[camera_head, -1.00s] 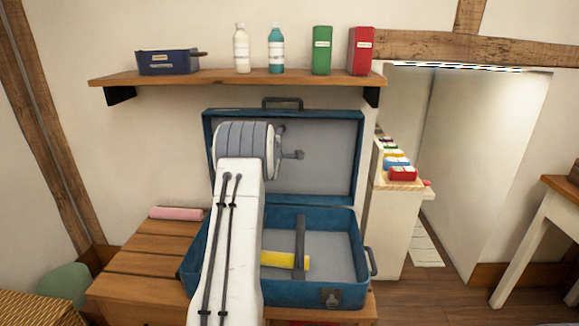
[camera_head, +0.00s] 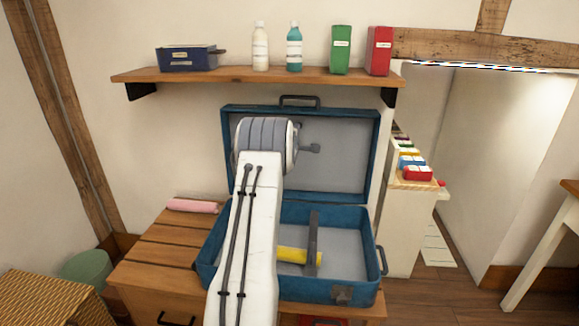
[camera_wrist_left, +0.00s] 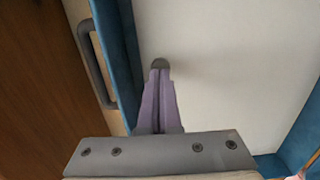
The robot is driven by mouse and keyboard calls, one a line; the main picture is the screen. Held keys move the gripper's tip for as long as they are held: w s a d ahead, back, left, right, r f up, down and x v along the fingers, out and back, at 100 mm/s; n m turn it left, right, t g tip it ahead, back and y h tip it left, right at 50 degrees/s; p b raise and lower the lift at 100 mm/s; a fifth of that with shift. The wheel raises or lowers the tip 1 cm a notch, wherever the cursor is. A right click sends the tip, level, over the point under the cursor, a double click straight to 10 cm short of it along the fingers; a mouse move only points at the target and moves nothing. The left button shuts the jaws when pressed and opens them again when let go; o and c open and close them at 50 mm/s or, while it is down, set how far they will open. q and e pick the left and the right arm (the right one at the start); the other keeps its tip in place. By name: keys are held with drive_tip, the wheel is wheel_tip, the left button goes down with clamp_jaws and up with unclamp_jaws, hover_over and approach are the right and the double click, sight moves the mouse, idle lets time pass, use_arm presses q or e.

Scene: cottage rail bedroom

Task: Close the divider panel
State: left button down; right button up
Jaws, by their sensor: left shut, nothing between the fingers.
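A blue suitcase (camera_head: 290,292) stands open on a slatted wooden bench, its lid (camera_head: 374,150) upright at the back. A flat grey panel (camera_head: 345,165) lines the lid; it also shows as a pale face in the left wrist view (camera_wrist_left: 225,70). My left arm crosses in front of the case and hides part of lid and base. My left gripper (camera_wrist_left: 160,78) is shut and empty, its purple fingers over the pale face. A round grey piece sits at its tips; I cannot tell whether they touch. My right gripper is out of view.
A yellow cylinder (camera_head: 293,255) and a dark upright strip (camera_head: 313,243) are in the suitcase base. A wall shelf (camera_head: 220,76) with bottles and boxes hangs above the lid. A pink roll (camera_head: 192,205) lies on the bench (camera_head: 160,250).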

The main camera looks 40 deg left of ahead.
use_arm(q)
drive_tip(key=b+v, duration=0.1)
drive_tip(key=v, duration=1.2)
drive_tip(key=shift+s+f, duration=0.2)
drive_tip(key=shift+f, duration=0.05)
drive_tip(key=shift+d, duration=0.1)
